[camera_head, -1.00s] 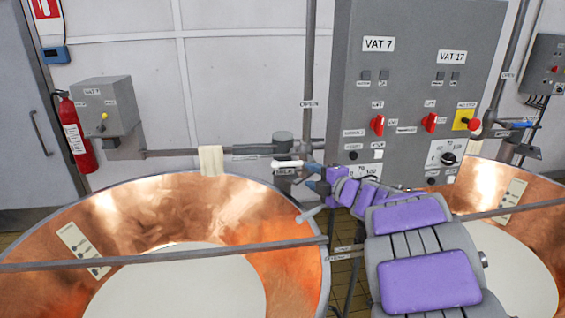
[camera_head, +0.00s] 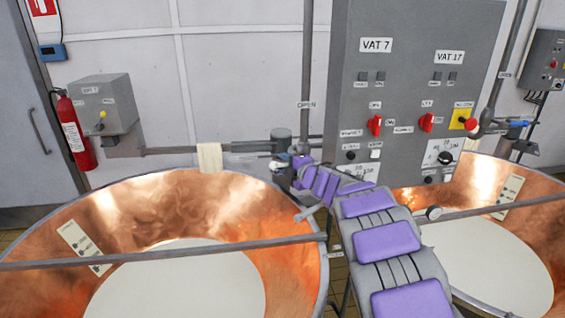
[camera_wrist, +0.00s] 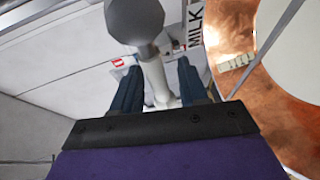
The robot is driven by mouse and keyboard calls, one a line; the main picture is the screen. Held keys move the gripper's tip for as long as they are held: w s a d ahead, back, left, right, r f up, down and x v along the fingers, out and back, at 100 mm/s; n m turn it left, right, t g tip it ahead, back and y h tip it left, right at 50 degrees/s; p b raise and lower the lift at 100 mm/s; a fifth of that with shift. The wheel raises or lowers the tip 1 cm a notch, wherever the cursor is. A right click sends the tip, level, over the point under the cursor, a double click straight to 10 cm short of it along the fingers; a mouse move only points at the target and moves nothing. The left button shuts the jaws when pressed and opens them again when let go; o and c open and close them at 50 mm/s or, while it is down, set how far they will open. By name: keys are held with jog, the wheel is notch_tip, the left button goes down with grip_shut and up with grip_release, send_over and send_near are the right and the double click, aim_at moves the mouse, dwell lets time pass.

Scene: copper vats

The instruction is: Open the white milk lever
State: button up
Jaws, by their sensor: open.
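The white milk lever (camera_wrist: 155,75) shows in the wrist view between the two dark blue fingers of my open gripper (camera_wrist: 158,68). Its shaft runs lengthwise between the fingers, and I cannot tell whether either finger touches it. A grey rounded fitting (camera_wrist: 133,20) is at the top, beside a MILK label (camera_wrist: 195,22). In the head view, a small white part of the lever (camera_head: 276,165) shows at the pipe valve behind the left copper vat. My gripper (camera_head: 288,169) is there and hides most of the lever.
The left copper vat (camera_head: 110,215) and the right copper vat (camera_head: 462,190) flank my arm, with a rail across the left one. A cream cloth (camera_head: 210,157) hangs on the pipe. A grey control panel (camera_head: 400,65) stands behind, right of the valve.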

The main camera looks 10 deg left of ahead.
jog(key=shift+x, duration=0.8)
jog(key=shift+a, duration=0.15)
jog(key=shift+f, duration=0.1)
grip_shut()
